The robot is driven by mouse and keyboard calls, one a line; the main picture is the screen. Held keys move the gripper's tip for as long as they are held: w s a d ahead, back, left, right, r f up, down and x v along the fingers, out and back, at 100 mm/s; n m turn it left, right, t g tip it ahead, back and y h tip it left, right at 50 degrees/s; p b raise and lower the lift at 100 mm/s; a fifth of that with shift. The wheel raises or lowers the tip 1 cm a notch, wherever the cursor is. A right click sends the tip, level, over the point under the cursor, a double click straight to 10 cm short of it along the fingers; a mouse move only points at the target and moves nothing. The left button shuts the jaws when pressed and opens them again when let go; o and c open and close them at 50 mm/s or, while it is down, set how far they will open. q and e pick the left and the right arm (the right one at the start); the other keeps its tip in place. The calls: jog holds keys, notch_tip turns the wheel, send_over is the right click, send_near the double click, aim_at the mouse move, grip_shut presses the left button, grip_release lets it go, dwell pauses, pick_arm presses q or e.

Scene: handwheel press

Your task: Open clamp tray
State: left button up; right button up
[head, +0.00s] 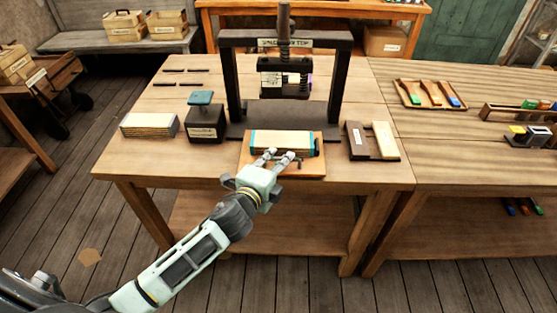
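The clamp tray (311,169) is a small wooden board at the front middle of the table, in front of the press. On it lies a pale block (283,139) with teal bands and dark ends. My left gripper (277,155) reaches in from the front left, its fingertips over the tray at the block's front side. Its two fingers are spread apart. A small dark metal part shows beside the right finger; I cannot tell whether the finger touches it. My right gripper is not in view.
The dark press frame (234,90) with its screw stands right behind the tray. A stamp-like block (206,122) and a paper stack (149,125) are to the left. Two small boards (384,140) lie to the right. The table's front corners are clear.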

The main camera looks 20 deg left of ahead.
pick_arm(q)
jog(key=shift+o, duration=1)
jog(key=v, duration=1.2)
jog(key=shift+d+f, duration=0.1)
jog(key=s+a+f+n+g+y, duration=0.1)
jog(key=a+f+n+g, duration=0.1)
jog(key=f, duration=0.8)
jog(key=s+a+f+n+g+y, duration=0.1)
jog(key=a+f+n+g, duration=0.1)
jog(key=f, duration=0.8)
jog(key=s+a+f+n+g, duration=0.1)
jog(key=s+f+n+g, duration=0.1)
jog(key=s+f, duration=0.45)
jog(key=s+a+f+n+g, duration=0.1)
jog(key=s+f+n+g, duration=0.15)
jog(key=f, duration=0.75)
jog(key=s+f+n+g, duration=0.2)
jog(key=s+f, duration=0.4)
jog(key=s, duration=0.4)
jog(key=s+d+f+n+g, duration=0.1)
jog(key=s+f+n+g, duration=0.1)
jog(key=s+f, duration=0.3)
jog(key=s+d+f+n+g, duration=0.1)
jog(key=s+f, duration=0.5)
jog(key=s, duration=0.8)
jog(key=n+g, duration=0.1)
jog(key=n, duration=0.1)
jog(key=shift+s+d+f+n, duration=0.25)
jog(key=shift+s+f+n, duration=0.1)
